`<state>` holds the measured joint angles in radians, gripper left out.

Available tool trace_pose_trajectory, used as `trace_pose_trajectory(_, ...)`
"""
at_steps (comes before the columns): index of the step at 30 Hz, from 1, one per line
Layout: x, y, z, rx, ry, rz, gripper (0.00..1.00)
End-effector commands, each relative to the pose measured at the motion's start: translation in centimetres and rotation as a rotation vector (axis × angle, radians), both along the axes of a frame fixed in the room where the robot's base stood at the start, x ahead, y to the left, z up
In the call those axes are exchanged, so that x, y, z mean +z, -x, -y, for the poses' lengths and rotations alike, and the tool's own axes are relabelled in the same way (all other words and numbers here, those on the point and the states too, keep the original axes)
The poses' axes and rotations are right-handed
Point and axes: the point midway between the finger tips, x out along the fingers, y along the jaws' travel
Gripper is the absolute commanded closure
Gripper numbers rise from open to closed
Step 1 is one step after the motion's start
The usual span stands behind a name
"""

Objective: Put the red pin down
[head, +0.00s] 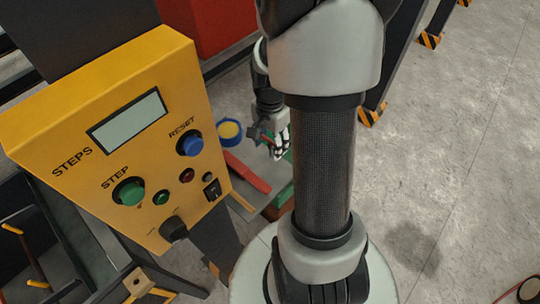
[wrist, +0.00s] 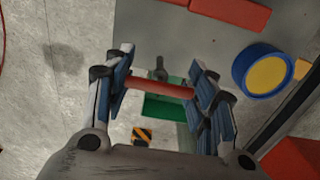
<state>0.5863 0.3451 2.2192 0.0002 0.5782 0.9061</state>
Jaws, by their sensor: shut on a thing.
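In the wrist view, the red pin (wrist: 160,88) lies crosswise between the two fingers of my gripper (wrist: 163,84). My gripper is shut on it, with a finger at each end. Below the pin is a green block or tray (wrist: 165,107), with a small dark fitting (wrist: 160,70) at its far side. The pin appears held above these, but the exact gap cannot be told. In the head view, my gripper (head: 272,142) is partly hidden behind my arm, and the pin is hard to make out there.
A blue ring with a yellow centre (wrist: 263,70) stands to the right in the wrist view. Red bars (wrist: 230,11) lie on the grey surface at the top. A yellow control panel (head: 120,140) stands left of my arm. Open concrete floor (head: 460,150) is at right.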

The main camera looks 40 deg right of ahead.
Motion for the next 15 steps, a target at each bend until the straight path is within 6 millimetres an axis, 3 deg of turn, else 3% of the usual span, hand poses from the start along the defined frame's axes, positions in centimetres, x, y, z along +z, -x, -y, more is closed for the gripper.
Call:
trace_pose_trajectory(5, -1.2, 0.0, 0.0, 0.000, 0.001, 0.001, 0.75)
trace_pose_trajectory(12, -4.7, 0.0, 0.0, 0.000, -0.001, -0.001, 0.75)
trace_pose_trajectory(15, -5.1, 0.0, 0.0, 0.000, 0.001, 0.001, 0.75)
